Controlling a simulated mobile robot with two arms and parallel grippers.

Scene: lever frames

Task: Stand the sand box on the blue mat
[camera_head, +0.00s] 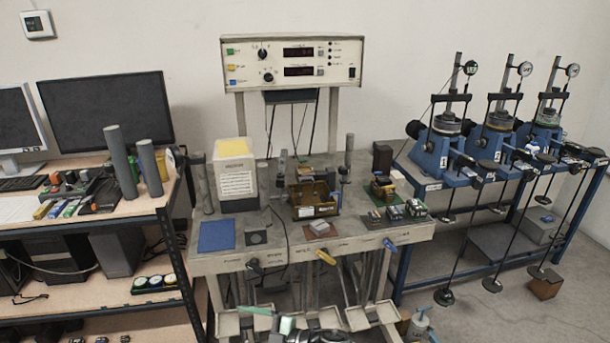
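A blue mat (216,236) lies bare at the front left of the bench top. Behind it stands a white box (237,182) with a yellow top and a printed label, upright and off the mat. Its label is too small to read, so I cannot tell if it is the sand box. A brown open-fronted holder (314,200) with small blocks stands mid-bench. Mint-green and dark parts (287,325) at the bottom edge, below the bench front, look like part of my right gripper; its opening is unclear. My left gripper is not in view.
A small dark block (257,237) lies right of the blue mat. A brown mat (320,229) and a green mat (374,222) hold small items. Grey cylinders (205,190) stand beside the white box. Blue lever frames (440,150) stand right.

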